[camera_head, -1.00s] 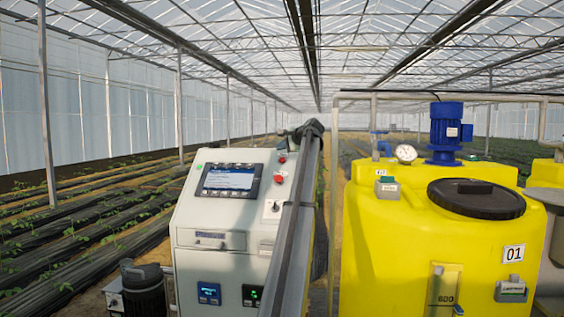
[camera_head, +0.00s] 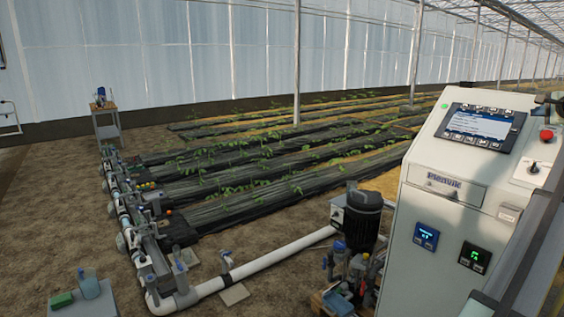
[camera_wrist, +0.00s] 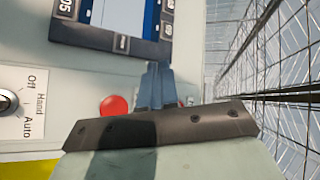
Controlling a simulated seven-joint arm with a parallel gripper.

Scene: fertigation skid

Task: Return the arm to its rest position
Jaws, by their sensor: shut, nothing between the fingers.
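My gripper (camera_wrist: 154,85) shows in the wrist view with its two grey-blue fingers together and nothing between them. It is in front of the control cabinet's face, just below the edge of the display (camera_wrist: 120,15) and to the right of a red button (camera_wrist: 113,104). Whether the fingertips touch the cabinet I cannot tell. In the head view the control cabinet (camera_head: 448,215) stands at the right, with its lit display (camera_head: 478,126) and red button (camera_head: 546,135). The gripper's fingers cannot be made out there.
A selector switch (camera_wrist: 8,102) marked Hand, Off and Auto is at the left in the wrist view. A dark motor (camera_head: 362,215) stands beside the cabinet. White pipe (camera_head: 265,264) and a valve manifold (camera_head: 130,215) run along the ground. Bare soil (camera_head: 50,220) lies at the left.

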